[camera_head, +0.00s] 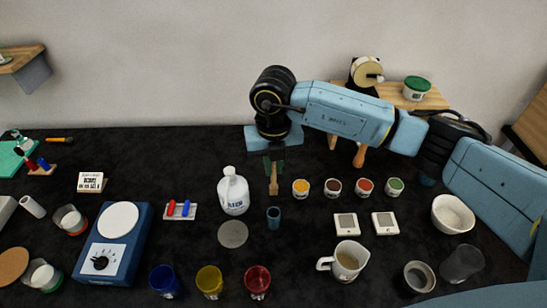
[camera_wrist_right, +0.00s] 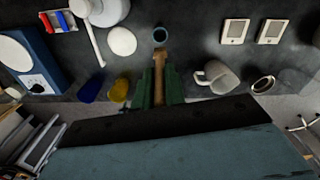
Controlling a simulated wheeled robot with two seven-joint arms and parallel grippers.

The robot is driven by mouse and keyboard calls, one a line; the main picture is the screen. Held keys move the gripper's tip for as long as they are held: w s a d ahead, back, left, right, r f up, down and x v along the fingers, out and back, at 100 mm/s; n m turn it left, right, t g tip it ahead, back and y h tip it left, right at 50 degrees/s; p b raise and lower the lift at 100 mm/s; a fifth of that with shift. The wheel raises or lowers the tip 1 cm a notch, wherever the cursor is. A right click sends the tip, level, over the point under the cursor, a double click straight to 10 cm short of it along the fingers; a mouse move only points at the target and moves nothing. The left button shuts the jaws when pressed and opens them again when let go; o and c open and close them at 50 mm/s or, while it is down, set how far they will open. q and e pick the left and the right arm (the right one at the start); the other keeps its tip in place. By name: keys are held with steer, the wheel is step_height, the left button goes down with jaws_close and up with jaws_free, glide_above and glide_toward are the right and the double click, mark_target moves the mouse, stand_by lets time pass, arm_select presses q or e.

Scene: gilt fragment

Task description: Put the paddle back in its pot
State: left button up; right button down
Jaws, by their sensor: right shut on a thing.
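The wooden paddle (camera_head: 273,186) hangs below my right gripper (camera_head: 273,164), roughly upright. In the right wrist view the green fingers of the gripper (camera_wrist_right: 159,86) are shut on the paddle (camera_wrist_right: 160,62), whose end points toward the pot. The pot, a small dark blue-grey cup (camera_head: 273,218), stands upright on the black table in front of the paddle in the head view. It also shows in the right wrist view (camera_wrist_right: 160,36), just beyond the paddle's end. The paddle is outside the pot, and a gap shows between them. My left gripper is not in view.
A white bottle (camera_head: 233,192) stands left of the pot and a round grey disc (camera_head: 233,234) lies front left. Several small paint jars (camera_head: 301,188) line up to the right. A white jug (camera_head: 346,261) and coloured cups (camera_head: 257,282) stand in front.

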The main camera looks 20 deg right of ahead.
mark_target(274, 194)
steer(key=shift+f+b, duration=4.15)
steer(key=shift+f, duration=2.05)
steer(key=c, duration=1.4)
jaws_free()
